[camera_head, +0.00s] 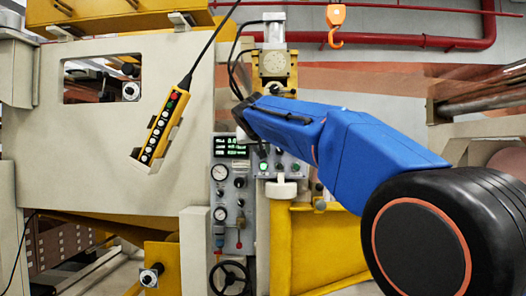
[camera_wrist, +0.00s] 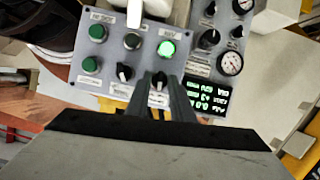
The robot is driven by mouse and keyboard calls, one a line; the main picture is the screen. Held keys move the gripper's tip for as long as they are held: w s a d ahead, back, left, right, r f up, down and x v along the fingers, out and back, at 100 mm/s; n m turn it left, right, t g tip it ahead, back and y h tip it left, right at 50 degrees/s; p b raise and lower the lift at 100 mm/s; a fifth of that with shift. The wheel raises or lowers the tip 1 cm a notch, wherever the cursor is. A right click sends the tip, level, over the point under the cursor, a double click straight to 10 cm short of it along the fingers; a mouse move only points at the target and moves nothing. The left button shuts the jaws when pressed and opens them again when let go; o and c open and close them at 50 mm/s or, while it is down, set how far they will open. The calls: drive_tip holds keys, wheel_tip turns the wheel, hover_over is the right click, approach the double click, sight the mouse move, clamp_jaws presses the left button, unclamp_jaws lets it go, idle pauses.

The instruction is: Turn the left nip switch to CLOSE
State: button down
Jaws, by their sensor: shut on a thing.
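A grey control panel (camera_wrist: 112,55) with buttons and black rotary switches shows in the wrist view. My gripper (camera_wrist: 160,84) reaches up from the bottom of that view, its two dark fingers shut on a black switch knob (camera_wrist: 159,79). A second black knob (camera_wrist: 124,72) sits just to its left, untouched, with a pale pointer line. A lit green button (camera_wrist: 166,48) is above the held knob. The labels are too blurred to read, so I cannot tell the CLOSE side. In the head view my blue arm hides the gripper; the lit button (camera_head: 263,166) shows there.
A neighbouring panel (camera_head: 222,240) carries gauges, a display (camera_head: 231,147) and levers. A yellow pendant control (camera_head: 163,126) hangs at the left. A black handwheel (camera_head: 230,277) is below. An orange hook (camera_head: 335,22) hangs at the top.

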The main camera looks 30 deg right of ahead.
drive_tip(key=n+g+h, duration=0.1)
drive_tip(key=n, duration=0.2)
drive_tip(key=shift+w+a+f+h, duration=0.1)
drive_tip(key=shift+a+h, duration=0.05)
drive_tip(key=shift+h, duration=0.25)
drive_tip(key=shift+n, duration=0.3)
drive_tip(key=c, duration=1.9)
unclamp_jaws()
drive_tip(key=v, duration=1.7)
drive_tip(key=shift+a, duration=0.3)
